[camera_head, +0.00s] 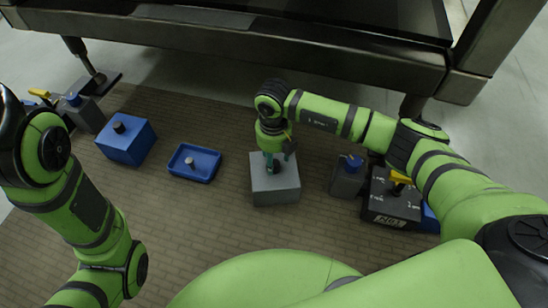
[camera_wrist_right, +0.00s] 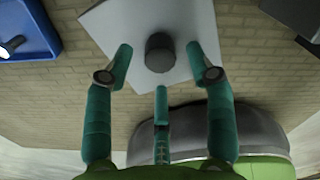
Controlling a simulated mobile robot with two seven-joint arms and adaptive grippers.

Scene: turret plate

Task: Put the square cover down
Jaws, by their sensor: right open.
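The square cover (camera_head: 276,190) is a light grey block top with a dark round knob. It sits on the brick-patterned floor in the middle of the head view, below my right gripper (camera_head: 278,158). In the right wrist view the cover (camera_wrist_right: 110,28) is a pale square, and its knob stands between the spread teal fingers. My right gripper (camera_wrist_right: 160,65) is open, with gaps between its fingers and the knob. What lies under the cover is hidden. My left arm comes in at the left, but its gripper is out of view.
A blue tray (camera_head: 207,170) with a grey knob and a blue box (camera_head: 130,149) stand to the left. A grey box (camera_head: 345,183) with a blue knob and a black box (camera_head: 389,207) with a yellow handle stand to the right. A metal table (camera_head: 200,35) spans the back.

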